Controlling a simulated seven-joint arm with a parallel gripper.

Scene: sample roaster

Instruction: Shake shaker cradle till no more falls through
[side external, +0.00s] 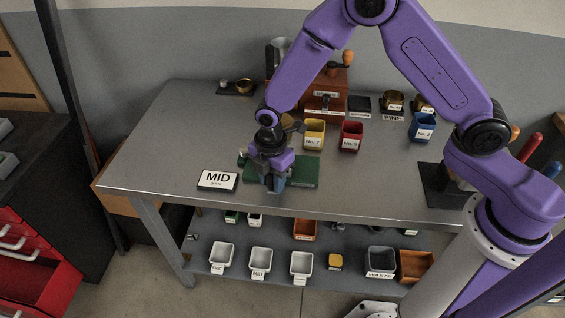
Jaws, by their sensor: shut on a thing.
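The shaker cradle (305,172) appears as a low dark green unit lying near the front edge of the metal bench. My gripper (275,182) points down at the front left part of it and is shut on it. The fingers and wrist hide the spot that is held and much of the cradle's left half. A small light knob shows at its left end. Whether anything is falling through is too small and too hidden to tell.
Yellow (314,134), red (351,136) and blue (423,127) bins stand behind and right. A wooden grinder (328,88) stands at the back. White trays (261,261) sit on the lower shelf. The bench's left part is clear.

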